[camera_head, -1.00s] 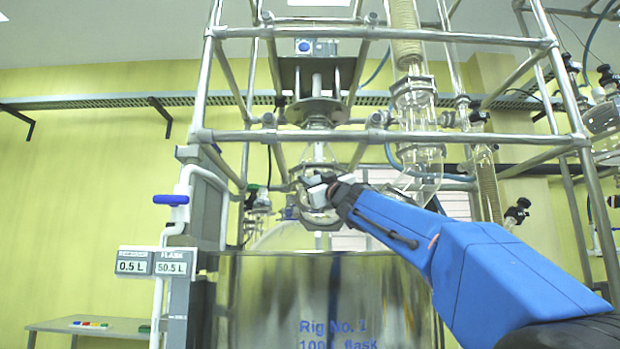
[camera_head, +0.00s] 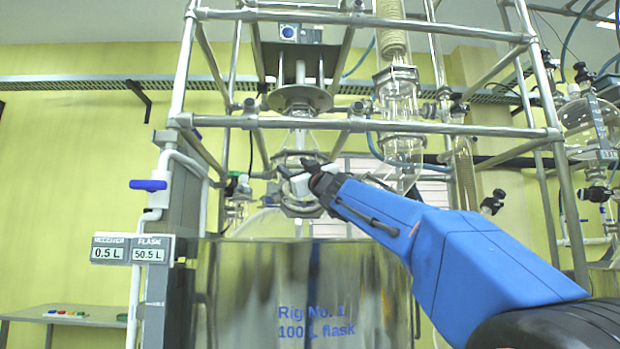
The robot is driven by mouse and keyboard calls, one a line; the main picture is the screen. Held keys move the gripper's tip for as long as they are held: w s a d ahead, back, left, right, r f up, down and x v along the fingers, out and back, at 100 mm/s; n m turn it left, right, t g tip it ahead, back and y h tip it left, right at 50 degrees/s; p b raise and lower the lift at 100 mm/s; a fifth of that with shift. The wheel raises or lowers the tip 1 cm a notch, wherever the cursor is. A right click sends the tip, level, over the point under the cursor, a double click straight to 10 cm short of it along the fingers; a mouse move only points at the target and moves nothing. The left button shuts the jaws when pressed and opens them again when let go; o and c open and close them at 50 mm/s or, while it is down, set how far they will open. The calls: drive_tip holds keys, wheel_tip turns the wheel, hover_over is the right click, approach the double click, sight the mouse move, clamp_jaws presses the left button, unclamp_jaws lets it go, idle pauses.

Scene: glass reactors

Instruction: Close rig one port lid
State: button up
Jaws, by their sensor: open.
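Rig one is a tall metal frame around a glass reactor, with a shiny metal vessel (camera_head: 300,290) marked "Rig No. 1, 100 L flask" at the bottom centre. The clear top of the glass flask (camera_head: 262,224) shows above its rim. My gripper (camera_head: 293,178) is open at the end of my blue arm, above the vessel and in front of the flask's neck. I cannot make out the port lid or whether the gripper touches anything there.
Metal frame bars (camera_head: 365,124) cross above my gripper, and a glass column (camera_head: 397,95) hangs to its right. A low table (camera_head: 95,318) stands at the far left.

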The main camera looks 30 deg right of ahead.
drive_tip(key=v, duration=1.6)
drive_tip(key=shift+s, duration=0.25)
